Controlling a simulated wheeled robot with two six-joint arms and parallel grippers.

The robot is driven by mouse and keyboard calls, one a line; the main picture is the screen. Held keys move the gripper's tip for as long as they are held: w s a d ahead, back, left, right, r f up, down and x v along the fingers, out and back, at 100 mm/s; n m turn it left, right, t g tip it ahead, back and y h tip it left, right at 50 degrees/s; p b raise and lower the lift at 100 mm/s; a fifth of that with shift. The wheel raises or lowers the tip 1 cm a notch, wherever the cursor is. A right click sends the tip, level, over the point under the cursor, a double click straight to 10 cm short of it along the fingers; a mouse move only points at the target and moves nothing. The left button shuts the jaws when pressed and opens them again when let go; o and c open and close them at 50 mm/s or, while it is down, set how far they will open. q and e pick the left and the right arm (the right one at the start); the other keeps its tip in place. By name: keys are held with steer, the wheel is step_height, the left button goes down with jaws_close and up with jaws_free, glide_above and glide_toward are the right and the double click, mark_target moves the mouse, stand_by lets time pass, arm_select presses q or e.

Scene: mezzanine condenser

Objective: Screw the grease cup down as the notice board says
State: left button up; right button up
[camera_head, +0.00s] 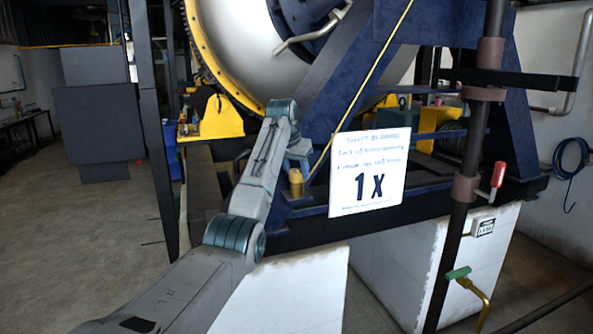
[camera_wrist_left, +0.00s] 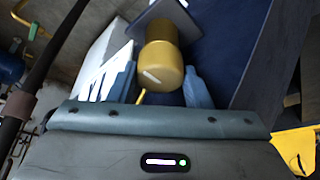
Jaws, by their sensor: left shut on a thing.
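The grease cup (camera_wrist_left: 161,66) is a brass-yellow cylinder with a white mark on its cap. In the left wrist view it sits between the two blue fingers of my left gripper (camera_wrist_left: 160,84), which is shut on it. In the head view the cup (camera_head: 296,183) shows small beside the gripper (camera_head: 298,158), against the blue frame. The white notice board (camera_head: 370,172) stands just right of the cup and reads "1 X" in large print; its smaller lines are too blurred to read surely. My right gripper does not show.
A dark upright pole (camera_head: 465,180) with a red-handled lever (camera_head: 497,178) stands to the right. A green-handled brass valve (camera_head: 468,280) is low beside it. White plinths (camera_head: 425,270) support the blue frame (camera_head: 345,80). The floor (camera_head: 85,220) at left is clear.

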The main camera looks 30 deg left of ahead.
arm_select(q)
steer(key=shift+a+r+m+h, duration=0.1)
steer(key=shift+m+h, duration=0.6)
steer(key=shift+m, duration=0.8)
steer(key=o, duration=1)
steer(key=shift+s+r, duration=0.1)
steer(key=shift+r, duration=0.05)
